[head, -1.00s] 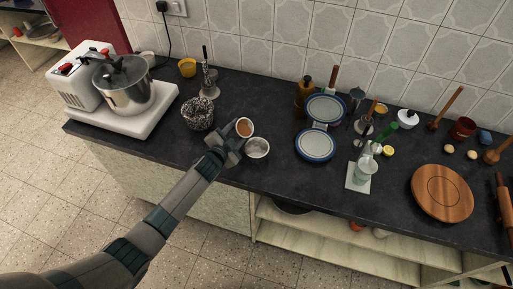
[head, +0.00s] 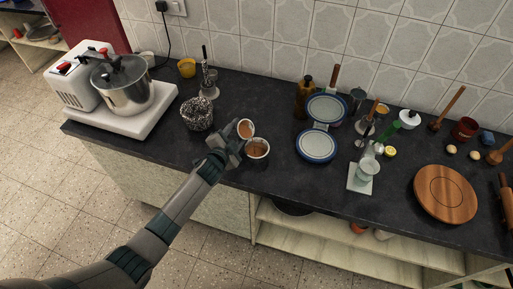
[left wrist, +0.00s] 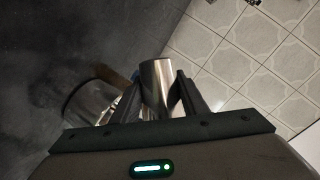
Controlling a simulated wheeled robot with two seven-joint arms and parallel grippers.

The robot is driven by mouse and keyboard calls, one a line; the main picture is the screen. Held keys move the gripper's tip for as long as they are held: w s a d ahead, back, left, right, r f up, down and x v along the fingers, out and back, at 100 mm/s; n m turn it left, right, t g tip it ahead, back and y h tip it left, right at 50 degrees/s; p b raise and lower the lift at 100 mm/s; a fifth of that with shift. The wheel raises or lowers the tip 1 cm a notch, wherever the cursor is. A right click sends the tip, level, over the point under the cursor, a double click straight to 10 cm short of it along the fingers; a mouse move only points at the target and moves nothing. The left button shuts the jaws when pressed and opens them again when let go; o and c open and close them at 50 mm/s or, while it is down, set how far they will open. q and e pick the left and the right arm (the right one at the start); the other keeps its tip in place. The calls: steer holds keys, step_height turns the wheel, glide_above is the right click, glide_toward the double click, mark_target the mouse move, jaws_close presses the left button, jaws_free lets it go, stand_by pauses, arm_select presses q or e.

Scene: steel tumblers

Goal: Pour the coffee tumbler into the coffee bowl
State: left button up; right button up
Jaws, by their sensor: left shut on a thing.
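My left gripper (head: 232,143) is shut on the steel coffee tumbler (head: 245,129), which is tilted with its mouth towards the coffee bowl. Brown coffee shows inside the tumbler's mouth. The coffee bowl (head: 258,148), a small grey metal vessel, stands upright on the counter just right of my left gripper. Brown coffee shows in it. In the left wrist view the tumbler (left wrist: 157,75) is between the two fingers, and the bowl (left wrist: 90,103) is to the left and below. A small brown patch shows between them. My right gripper is not in view.
A dark wire basket (head: 197,113) stands left of the tumbler. A mixer with a steel pot (head: 122,85) is farther left. A scale with blue-rimmed plates (head: 316,146) stands to the right. The dark counter's front edge is just before the bowl.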

arm_select(q)
steer(key=shift+r+m+t+b, duration=0.35)
steer(key=shift+m+b, duration=0.15)
steer(key=shift+b, duration=0.2)
stand_by(0.5)
steer(key=shift+r+m+t+y+b, duration=0.25)
steer(key=shift+r+m+y+b, duration=0.1)
steer(key=shift+m+b, duration=0.3)
stand_by(0.4)
steer(key=shift+d+f+m+t+b, duration=0.1)
steer(key=shift+f+m+t+b, duration=0.4)
steer(key=shift+b, duration=1.15)
steer(key=shift+s+d+r+m+b, duration=0.45)
steer(key=shift+d+r+m+b, duration=0.15)
steer(key=shift+m+b, duration=0.2)
steer(key=shift+s+d+r+m+t+b, duration=0.1)
steer(key=shift+r+m+t+b, duration=0.2)
steer(key=shift+m+b, duration=0.2)
stand_by(0.7)
steer(key=n+p, duration=0.2)
steer(key=p, duration=0.1)
steer(key=w+a+n+g+p, duration=0.1)
steer(key=p, duration=0.2)
steer(key=shift+a+n+g, duration=0.3)
steer(key=shift+n, duration=0.05)
steer(key=shift+f, duration=0.15)
steer(key=shift+d+f, duration=0.1)
